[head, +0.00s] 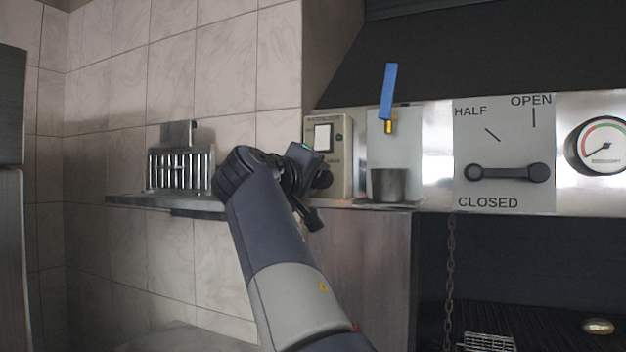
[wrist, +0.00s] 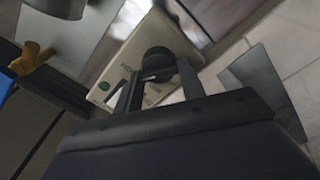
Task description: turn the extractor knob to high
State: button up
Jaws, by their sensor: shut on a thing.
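The extractor control panel (head: 342,130) is a beige box on the wall above the counter edge. It has a white rocker switch (head: 323,137) and a small green lamp. Its round black knob (head: 323,180) sits low on the panel and is partly hidden by my gripper in the head view. In the wrist view the knob (wrist: 157,62) lies between the two fingers of my gripper (wrist: 159,70), which is shut on it. The knob's pointer direction and the lettering around it are too blurred to read.
Right of the panel are a blue-handled brass tap (head: 388,95), a metal cup (head: 388,184), a damper lever (head: 508,172) lying level, and a round gauge (head: 601,145). A slotted metal rack (head: 180,168) stands on the shelf (head: 160,202) at left. A chain (head: 450,270) hangs below.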

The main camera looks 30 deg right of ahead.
jog(key=shift+f, duration=0.1)
jog(key=o, duration=1)
jog(key=b+v, duration=0.2)
jog(key=v, duration=0.9)
jog(key=shift+b, duration=0.3)
jog(key=shift+d, duration=0.1)
jog(key=p+x, duration=0.2)
jog(key=x, duration=0.8)
jog(key=shift+w+d+p, duration=0.3)
